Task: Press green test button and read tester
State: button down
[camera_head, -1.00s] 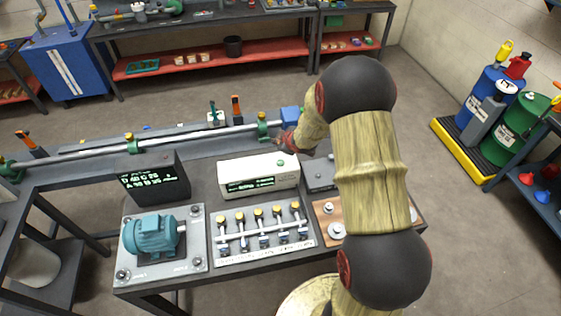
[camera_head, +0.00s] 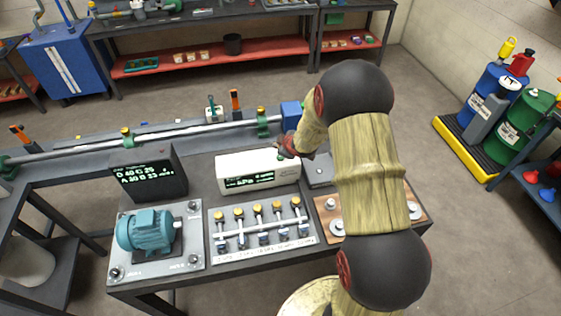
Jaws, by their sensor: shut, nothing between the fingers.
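The tester is a white box (camera_head: 240,163) on the bench with a dark front display (camera_head: 249,180) showing bright green text in two lines. The letters are too small to read surely; the lower line looks like "kPa". My gripper (camera_head: 281,153) is shut and empty, pointing down at the right part of the tester's top. It covers the spot of the green button, so the button is mostly hidden and I cannot tell whether the tips touch it.
A black screen box (camera_head: 150,176) with green characters stands left of the tester. A teal motor (camera_head: 146,232) on a grey plate and a rack of yellow-capped valves (camera_head: 262,230) lie in front. A long metal rail (camera_head: 180,137) runs behind. A wooden board (camera_head: 413,204) is at right.

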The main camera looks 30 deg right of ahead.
aim_at(279, 157)
jog(key=shift+f+b, duration=0.95)
jog(key=shift+f, duration=0.6)
jog(key=shift+f, duration=0.1)
jog(key=shift+f+b, duration=0.3)
jog(key=shift+b, duration=0.05)
jog(key=shift+f+b, duration=0.35)
dwell(0.7)
jog(key=shift+r, duration=0.1)
jog(key=shift+r+p, duration=0.7)
notch_tip(279, 157, up, 5)
jog(key=p, duration=0.4)
dwell(0.4)
